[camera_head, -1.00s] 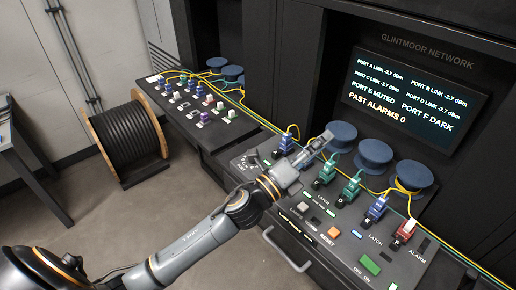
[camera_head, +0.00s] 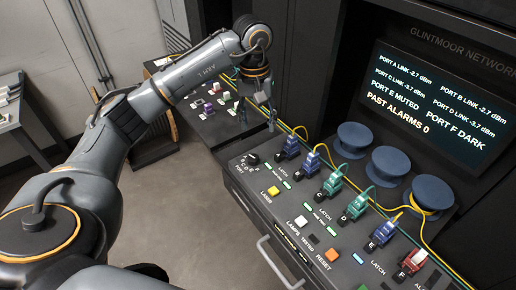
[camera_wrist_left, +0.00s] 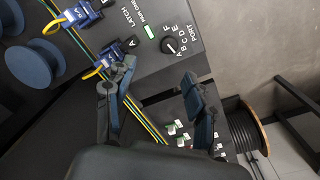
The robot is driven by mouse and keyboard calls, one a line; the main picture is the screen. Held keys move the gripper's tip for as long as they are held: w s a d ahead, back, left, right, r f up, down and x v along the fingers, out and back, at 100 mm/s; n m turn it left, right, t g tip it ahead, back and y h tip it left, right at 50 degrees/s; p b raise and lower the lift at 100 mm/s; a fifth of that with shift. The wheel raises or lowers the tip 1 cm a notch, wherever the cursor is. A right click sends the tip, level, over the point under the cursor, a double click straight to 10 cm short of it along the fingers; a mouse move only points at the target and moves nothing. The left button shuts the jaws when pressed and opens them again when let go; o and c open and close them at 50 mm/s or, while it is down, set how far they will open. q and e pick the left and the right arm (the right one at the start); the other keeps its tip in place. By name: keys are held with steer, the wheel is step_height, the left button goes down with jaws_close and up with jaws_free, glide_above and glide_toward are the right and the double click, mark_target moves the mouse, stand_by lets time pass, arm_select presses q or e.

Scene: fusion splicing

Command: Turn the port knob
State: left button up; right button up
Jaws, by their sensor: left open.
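The port knob (camera_head: 252,158) is a round black dial at the near left corner of the dark console panel, with PORT printed beside it. In the left wrist view the knob (camera_wrist_left: 172,45) shows a pale mark and letters A to F around it. My left gripper (camera_head: 268,112) is over the gap behind the knob, pointing down and apart from it. In the left wrist view my left gripper (camera_wrist_left: 153,84) has its two fingers spread, with nothing between them; the knob lies beyond the fingertips. My right gripper is not in view.
Blue connectors (camera_head: 289,147), green ones (camera_head: 333,183) and a red one (camera_head: 412,262) stand in a row along the panel, with yellow cables behind. Buttons, including yellow LASER (camera_head: 273,191) and orange RESET (camera_head: 332,255), lie in front. Blue spools (camera_head: 390,164) stand behind.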

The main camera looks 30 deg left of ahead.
mark_target(253, 157)
arm_select(q)
steer(key=shift+y, duration=0.3)
steer(key=f+p, duration=0.1)
steer(key=f, duration=0.3)
steer(key=a+f+p, duration=0.1)
steer(key=f, duration=0.3)
steer(key=f+p, duration=0.2)
steer(key=f, duration=0.1)
steer(key=shift+s+a+f, duration=0.15)
steer(key=shift+s+f, duration=0.1)
steer(key=shift+f, duration=0.8)
steer(key=c, duration=1.1)
